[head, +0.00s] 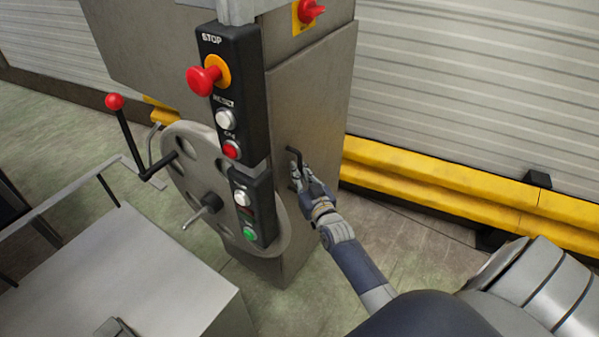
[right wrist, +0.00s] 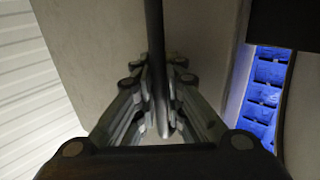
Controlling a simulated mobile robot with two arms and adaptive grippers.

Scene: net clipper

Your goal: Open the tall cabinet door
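The tall grey cabinet (head: 313,112) stands in the middle of the head view. Its door panel faces right and looks closed. A black bar handle (head: 291,153) sits on the door; in the right wrist view the dark handle bar (right wrist: 155,35) runs down between the fingers. My right gripper (head: 298,172) is at the handle, with its fingers (right wrist: 160,105) drawn in on both sides of the bar. The lower end of the bar is partly hidden by the fingers. My left gripper cannot be made out in the head view.
A control box (head: 236,110) with a red stop button, a handwheel (head: 190,165) and a red-knobbed lever (head: 115,102) are left of the door. A yellow barrier (head: 430,180) runs along the shutter wall (head: 480,75). Floor (head: 375,225) is clear between cabinet and barrier.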

